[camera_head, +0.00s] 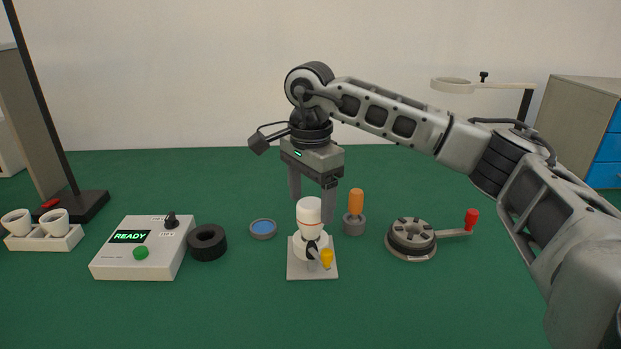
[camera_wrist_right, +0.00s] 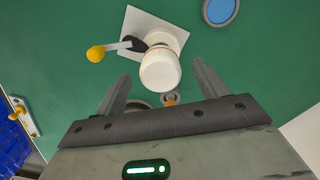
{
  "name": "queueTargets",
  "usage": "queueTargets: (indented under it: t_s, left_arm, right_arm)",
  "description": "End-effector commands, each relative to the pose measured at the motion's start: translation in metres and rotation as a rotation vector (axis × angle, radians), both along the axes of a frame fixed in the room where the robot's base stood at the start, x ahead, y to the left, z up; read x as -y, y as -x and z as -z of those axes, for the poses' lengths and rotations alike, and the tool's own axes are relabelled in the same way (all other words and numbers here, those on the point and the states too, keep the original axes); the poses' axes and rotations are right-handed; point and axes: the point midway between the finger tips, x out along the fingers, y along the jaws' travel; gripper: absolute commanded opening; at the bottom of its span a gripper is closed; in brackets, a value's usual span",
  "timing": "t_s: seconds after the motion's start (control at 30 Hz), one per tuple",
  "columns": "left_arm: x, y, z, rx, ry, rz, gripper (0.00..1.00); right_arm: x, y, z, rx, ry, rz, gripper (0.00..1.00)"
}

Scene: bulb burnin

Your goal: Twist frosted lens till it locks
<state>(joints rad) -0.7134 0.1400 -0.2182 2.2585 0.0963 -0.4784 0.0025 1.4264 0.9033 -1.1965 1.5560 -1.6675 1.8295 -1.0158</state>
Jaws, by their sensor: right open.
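The frosted lens (camera_head: 309,211) is a white cylinder standing upright on a white fixture with a square base plate (camera_head: 298,271). A thin orange line shows below the lens. My left gripper is not in view.
A tester box (camera_head: 140,250) reading READY, a black ring (camera_head: 207,243) and a blue-centred dish (camera_head: 263,229) stand left of the fixture. An orange-handled tool (camera_head: 356,202) in a grey holder and a round device with a red-knobbed crank (camera_head: 412,239) stand right. The front of the table is clear.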

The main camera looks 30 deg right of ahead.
Motion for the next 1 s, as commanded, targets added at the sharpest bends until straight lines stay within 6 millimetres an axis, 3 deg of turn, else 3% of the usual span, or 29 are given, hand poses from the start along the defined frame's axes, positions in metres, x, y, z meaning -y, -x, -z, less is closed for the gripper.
queueTargets:
  t_s: [0.37, 0.53, 1.0]
  left_arm:
    - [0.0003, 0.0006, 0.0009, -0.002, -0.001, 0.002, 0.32]
    - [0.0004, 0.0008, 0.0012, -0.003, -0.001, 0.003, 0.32]
    - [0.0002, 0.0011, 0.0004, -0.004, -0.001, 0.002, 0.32]
  right_arm:
    - [-0.0001, 0.0, 0.0054, 0.001, -0.001, 0.0, 0.72]
    - [-0.0001, 0.0, 0.0052, 0.001, -0.001, 0.0, 0.25]
    - [-0.0003, 0.0, 0.0055, 0.0, -0.001, 0.013, 0.25]
